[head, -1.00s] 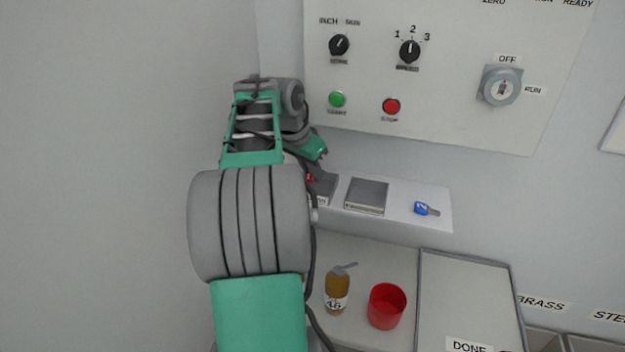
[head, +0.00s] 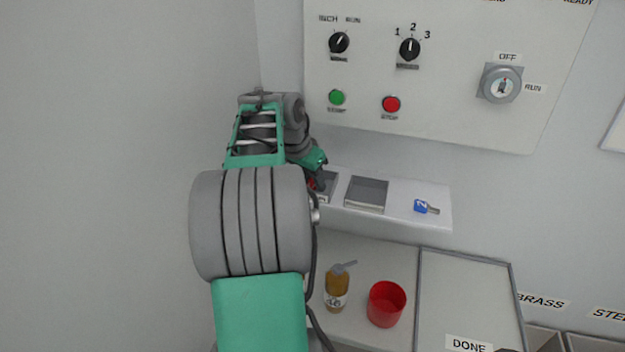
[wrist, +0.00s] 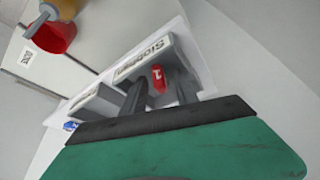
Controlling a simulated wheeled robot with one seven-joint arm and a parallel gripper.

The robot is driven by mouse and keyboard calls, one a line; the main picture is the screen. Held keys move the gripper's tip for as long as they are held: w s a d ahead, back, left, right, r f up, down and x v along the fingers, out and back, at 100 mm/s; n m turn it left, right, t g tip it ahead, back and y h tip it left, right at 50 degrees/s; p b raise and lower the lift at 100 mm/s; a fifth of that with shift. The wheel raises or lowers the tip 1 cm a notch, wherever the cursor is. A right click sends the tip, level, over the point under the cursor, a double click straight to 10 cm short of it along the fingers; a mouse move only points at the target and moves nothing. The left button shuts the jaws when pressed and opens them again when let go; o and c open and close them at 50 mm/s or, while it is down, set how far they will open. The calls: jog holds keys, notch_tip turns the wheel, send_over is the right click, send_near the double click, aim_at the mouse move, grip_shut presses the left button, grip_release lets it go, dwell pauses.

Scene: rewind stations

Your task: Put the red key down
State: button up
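The red key (wrist: 158,77), its tag marked 1, is at a grey tray (wrist: 172,58) on the white ledge. In the head view only a bit of its red (head: 311,184) shows beside my gripper (head: 318,182). In the wrist view my gripper (wrist: 157,88) has its two dark fingers apart, one on each side of the red tag. A narrow gap seems to show between tag and fingers, so it looks open. The key's shaft is hidden, and I cannot see clearly whether it rests fully on the tray floor.
A second grey tray (head: 367,193) and a blue key (head: 426,207) are on the ledge to the right. Below stand a brown bottle (head: 337,290) and a red cup (head: 387,304), beside a DONE tray (head: 465,270). A control panel (head: 450,110) is on the wall above.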

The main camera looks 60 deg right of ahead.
jog(key=shift+r, duration=0.5)
jog(key=p+v, duration=0.2)
jog(key=v, duration=0.9)
jog(key=shift+a+r, duration=0.2)
jog(key=shift+r, duration=0.05)
jog(key=shift+a, duration=0.15)
